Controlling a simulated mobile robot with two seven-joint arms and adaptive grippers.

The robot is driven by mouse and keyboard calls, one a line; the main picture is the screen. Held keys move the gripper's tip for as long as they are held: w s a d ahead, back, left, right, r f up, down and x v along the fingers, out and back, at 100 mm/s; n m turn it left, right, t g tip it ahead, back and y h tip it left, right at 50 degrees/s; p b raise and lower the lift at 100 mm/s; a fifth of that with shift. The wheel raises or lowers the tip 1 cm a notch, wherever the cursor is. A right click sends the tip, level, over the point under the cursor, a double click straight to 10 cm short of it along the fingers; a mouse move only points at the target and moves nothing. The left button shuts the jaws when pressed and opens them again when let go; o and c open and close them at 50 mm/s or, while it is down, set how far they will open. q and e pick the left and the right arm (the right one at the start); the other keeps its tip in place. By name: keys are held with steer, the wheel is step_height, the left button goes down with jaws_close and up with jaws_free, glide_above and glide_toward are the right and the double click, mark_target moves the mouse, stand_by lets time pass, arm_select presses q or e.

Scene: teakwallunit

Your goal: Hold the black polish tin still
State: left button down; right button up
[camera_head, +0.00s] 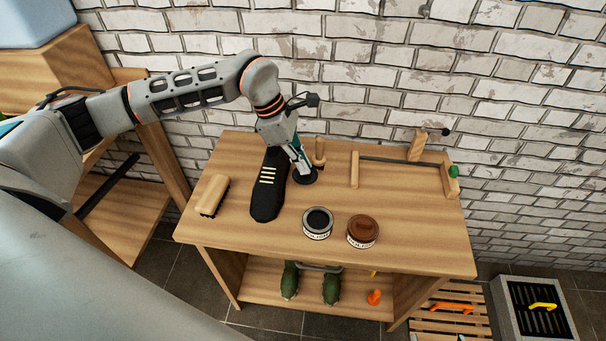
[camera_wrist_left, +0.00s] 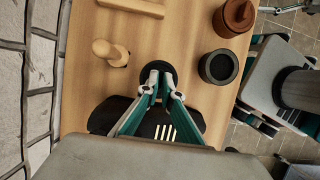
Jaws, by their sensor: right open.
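The black polish tin (camera_head: 318,222) stands open on the wooden table, dark polish showing at its top and a pale label on its side. It also shows in the left wrist view (camera_wrist_left: 218,67). My left gripper (camera_head: 300,168) is behind and a little left of the tin, apart from it. Its fingers (camera_wrist_left: 160,82) come together at a small black disc (camera_wrist_left: 161,68), which looks like a lid, just at or above the table. The exact grip is partly hidden by the fingers. My right gripper is in neither view.
A brown tin (camera_head: 362,231) stands close right of the black one. A black shoe (camera_head: 268,192) and a wooden brush (camera_head: 213,195) lie to the left. A wooden peg (camera_head: 320,152) and a long clamp (camera_head: 400,161) are at the back. The table's front right (camera_head: 430,245) is clear.

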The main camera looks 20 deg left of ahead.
arm_select(q)
step_height(320, 180, down, 4)
steer(key=shift+f, duration=0.2)
steer(key=shift+r, duration=0.1)
arm_select(e)
steer(key=shift+s+f, duration=0.3)
steer(key=shift+f, duration=0.05)
steer(key=shift+s, duration=0.1)
arm_select(q)
steer(key=shift+f, duration=0.2)
steer(key=c, duration=2.2)
jaws_free()
steer(key=shift+c, duration=0.2)
arm_select(e)
steer(key=shift+s+f, duration=0.1)
arm_select(q)
steer(key=shift+r, duration=0.1)
